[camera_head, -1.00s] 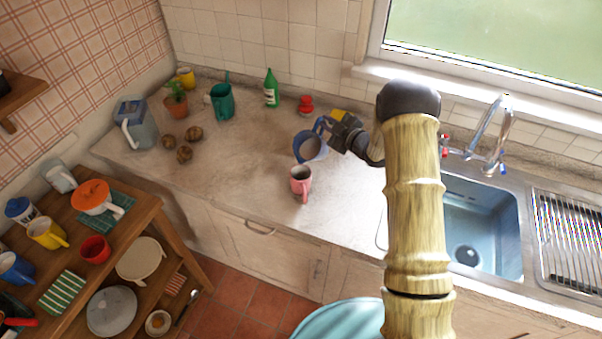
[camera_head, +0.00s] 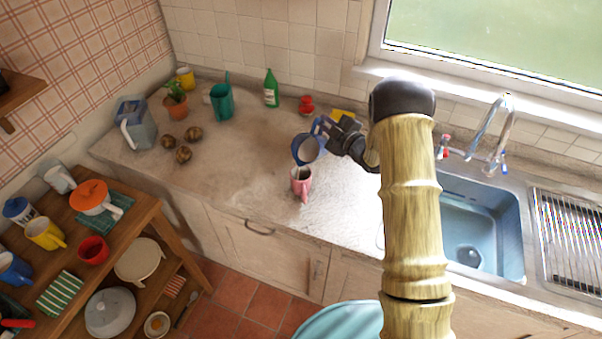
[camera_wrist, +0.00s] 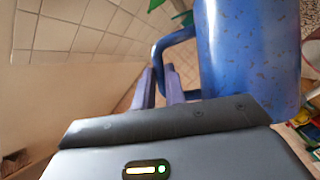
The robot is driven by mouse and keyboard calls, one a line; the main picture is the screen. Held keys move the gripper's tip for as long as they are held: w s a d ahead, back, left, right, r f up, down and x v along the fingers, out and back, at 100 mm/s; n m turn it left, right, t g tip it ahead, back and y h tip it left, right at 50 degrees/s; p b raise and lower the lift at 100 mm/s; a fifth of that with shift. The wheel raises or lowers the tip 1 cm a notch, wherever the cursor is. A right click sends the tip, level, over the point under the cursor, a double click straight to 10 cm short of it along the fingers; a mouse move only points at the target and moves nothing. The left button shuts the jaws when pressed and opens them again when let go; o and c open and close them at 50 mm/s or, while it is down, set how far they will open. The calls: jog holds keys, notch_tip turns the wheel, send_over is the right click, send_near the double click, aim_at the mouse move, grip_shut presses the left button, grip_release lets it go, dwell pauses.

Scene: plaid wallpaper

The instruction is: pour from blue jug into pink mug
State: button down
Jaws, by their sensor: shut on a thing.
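The blue jug (camera_head: 306,149) is tilted above the counter, with its open mouth turned toward the front left. My gripper (camera_head: 326,130) is shut on the jug's handle at its right side. In the wrist view the jug's speckled blue body (camera_wrist: 248,60) fills the upper right, and the gripper fingers (camera_wrist: 160,88) close on its handle. The pink mug (camera_head: 302,183) stands upright on the counter just below the jug's mouth, its handle toward the front. A thin stream seems to run from the jug's lip toward the mug. The level inside the mug is too small to tell.
A green bottle (camera_head: 271,88), red pot (camera_head: 306,105) and teal watering can (camera_head: 221,101) stand along the back. Several brown round items (camera_head: 184,153) lie left. The sink (camera_head: 480,225) is at right. The counter left of the mug is clear.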

jog(key=shift+s+a+r+n+t+b, duration=0.15)
jog(key=shift+s+a+n+t+b, duration=0.2)
jog(key=shift+s+n, duration=0.3)
dwell(3.4)
jog(key=shift+w+d+r+m+g+p, duration=0.1)
jog(key=shift+w+d+m+g+p, duration=0.15)
jog(key=shift+w+m+p, duration=0.2)
jog(key=shift+w+d+m+g+p, duration=0.2)
jog(key=shift+w+m+p, duration=0.1)
jog(key=shift+w+m, duration=0.15)
jog(key=w+f+m, duration=0.1)
jog(key=f+m+g, duration=0.1)
jog(key=shift+w+d+f, duration=0.35)
jog(key=shift+w+d, duration=0.05)
jog(key=shift+w+d+f+m+g, duration=0.25)
jog(key=shift+w+f+g, duration=0.05)
jog(key=shift+w+f, duration=0.15)
jog(key=shift+p, duration=0.3)
